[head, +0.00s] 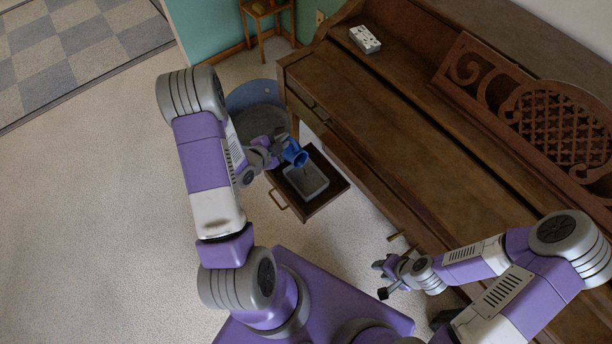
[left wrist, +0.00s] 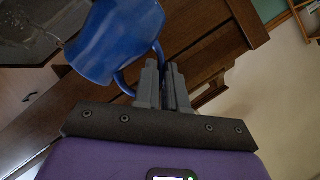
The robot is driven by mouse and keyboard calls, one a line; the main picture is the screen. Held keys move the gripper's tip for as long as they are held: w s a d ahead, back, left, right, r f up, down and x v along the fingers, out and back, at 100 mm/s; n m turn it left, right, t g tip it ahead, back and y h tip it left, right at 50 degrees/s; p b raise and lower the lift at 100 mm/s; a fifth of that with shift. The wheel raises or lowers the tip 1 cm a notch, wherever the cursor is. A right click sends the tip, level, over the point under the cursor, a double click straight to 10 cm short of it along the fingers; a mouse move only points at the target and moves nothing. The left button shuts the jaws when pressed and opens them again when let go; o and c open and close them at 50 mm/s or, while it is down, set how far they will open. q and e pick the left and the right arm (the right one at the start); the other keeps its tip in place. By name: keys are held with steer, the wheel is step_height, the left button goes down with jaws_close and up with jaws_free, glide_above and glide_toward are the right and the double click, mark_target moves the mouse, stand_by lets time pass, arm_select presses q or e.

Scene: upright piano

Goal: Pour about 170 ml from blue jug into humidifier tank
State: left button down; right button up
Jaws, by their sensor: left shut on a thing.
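The blue jug (head: 296,154) is tilted, its mouth toward the grey open-topped tank (head: 306,181) below it in the pulled-out drawer. My left gripper (head: 277,150) is shut on the jug's handle. In the left wrist view, the jug (left wrist: 117,40) hangs beside the closed fingers (left wrist: 165,88), with the handle loop at them. A thin pale streak shows by the jug's rim there; I cannot tell whether it is liquid. The levels in jug and tank cannot be read. My right gripper (head: 383,279) is open and empty near the piano's front.
The brown piano (head: 375,95) fills the right side, with a white box (head: 365,39) on top. The pale floor at left is clear.

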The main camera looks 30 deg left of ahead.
arm_select(q)
steer(key=shift+d, duration=0.1)
steer(key=shift+w+a+r, duration=0.1)
steer(key=shift+a, duration=0.15)
steer(key=a+p, duration=0.1)
steer(key=p, duration=0.1)
steer(key=shift+w+a+n+h+p, duration=0.3)
steer(key=shift+w+a+p, duration=0.05)
steer(key=shift+w+a+f+n+g+h, duration=0.15)
steer(key=shift+a+f+n+h, duration=0.15)
steer(key=shift+f, duration=0.25)
steer(key=shift+w+a+f+n+g+h, duration=0.1)
steer(key=shift+a+f+n+g+h, duration=0.1)
steer(key=shift+a+f+n, duration=0.25)
steer(key=shift+d+f, duration=0.1)
steer(key=n+h+p, duration=0.1)
steer(key=a+n+g+h+p, duration=0.1)
steer(key=shift+w+a+f+p, duration=0.3)
steer(key=shift+w+f, duration=0.1)
steer(key=shift+a+h, duration=0.1)
steer(key=shift+h, duration=0.2)
